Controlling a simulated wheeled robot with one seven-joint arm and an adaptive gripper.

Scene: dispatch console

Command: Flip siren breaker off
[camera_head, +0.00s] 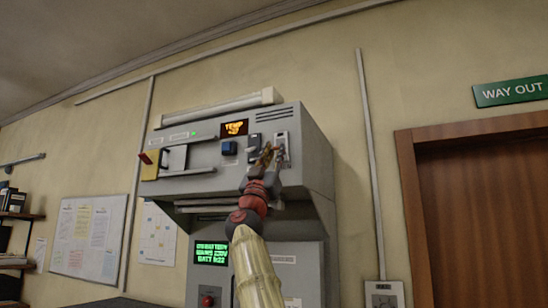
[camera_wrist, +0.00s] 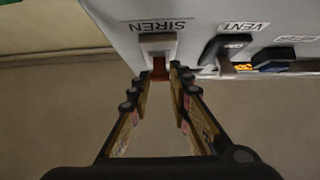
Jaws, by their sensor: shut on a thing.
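The siren breaker (camera_wrist: 158,42) is at the top middle of the wrist view, under an upside-down SIREN label (camera_wrist: 163,27). A red part (camera_wrist: 159,68) juts from it between my fingertips; it looks like the lever. My gripper (camera_wrist: 160,76) is shut on this lever, with a finger on each side. In the head view my gripper (camera_head: 270,154) is at the right part of the console front, at the siren breaker (camera_head: 281,146). The fingers partly hide the breaker there, and I cannot clearly tell the lever's position.
The vent breaker (camera_wrist: 226,48) is close beside the siren breaker. A brown door (camera_head: 480,215) stands at right.

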